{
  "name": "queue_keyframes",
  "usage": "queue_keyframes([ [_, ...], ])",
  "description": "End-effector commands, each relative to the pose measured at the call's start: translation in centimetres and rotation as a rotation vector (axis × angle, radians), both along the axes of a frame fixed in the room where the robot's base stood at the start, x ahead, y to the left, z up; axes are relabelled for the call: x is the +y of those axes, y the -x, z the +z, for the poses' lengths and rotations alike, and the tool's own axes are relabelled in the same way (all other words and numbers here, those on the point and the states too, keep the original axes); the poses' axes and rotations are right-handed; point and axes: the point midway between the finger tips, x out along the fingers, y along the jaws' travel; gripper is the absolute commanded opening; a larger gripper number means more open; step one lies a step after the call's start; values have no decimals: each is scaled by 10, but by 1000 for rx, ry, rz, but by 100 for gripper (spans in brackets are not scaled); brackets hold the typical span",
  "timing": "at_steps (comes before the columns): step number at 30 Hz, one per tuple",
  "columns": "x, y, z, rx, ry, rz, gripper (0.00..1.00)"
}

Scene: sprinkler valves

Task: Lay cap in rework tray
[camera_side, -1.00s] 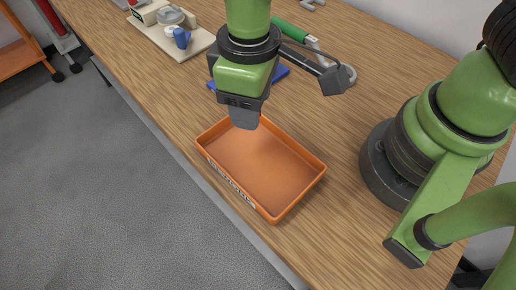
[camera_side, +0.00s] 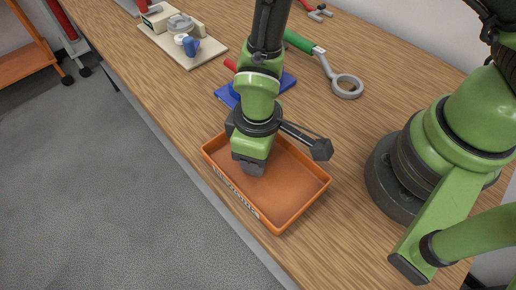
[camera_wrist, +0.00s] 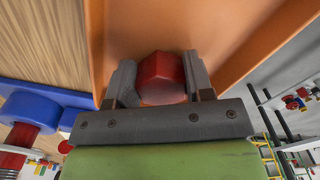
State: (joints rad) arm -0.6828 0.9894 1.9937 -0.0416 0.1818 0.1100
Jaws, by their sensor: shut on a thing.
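The cap is a red, faceted piece (camera_wrist: 162,76) between the two grey fingers of my gripper (camera_wrist: 160,82) in the wrist view. My gripper is shut on it. The rework tray is an orange, shallow, open box with a white label strip on its front side; its rim (camera_side: 305,208) and bare floor show in the side view. My gripper (camera_side: 251,169) points down over the left part of the tray, low and near its floor. The cap is hidden in the side view. Whether it touches the floor I cannot tell.
A blue fixture (camera_side: 283,84) with a red part stands just behind the tray. A green-handled grey ring wrench (camera_side: 347,88) lies behind it. A pale board (camera_side: 160,38) with valve parts is farther back. The tray's right part is empty.

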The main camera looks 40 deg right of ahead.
Motion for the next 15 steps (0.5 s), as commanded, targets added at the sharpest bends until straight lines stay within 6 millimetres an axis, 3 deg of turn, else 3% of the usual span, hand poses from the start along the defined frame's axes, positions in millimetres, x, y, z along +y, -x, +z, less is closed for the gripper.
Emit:
queue_keyframes([
  [3, 0, 0, -3, 1, 0, 0, 19],
  [4, 0, 0, -3, 1, 0, 0, 52],
  [7, 0, 0, -3, 1, 0, 0, 73],
  [15, 0, 0, -2, 0, 0, 0, 73],
])
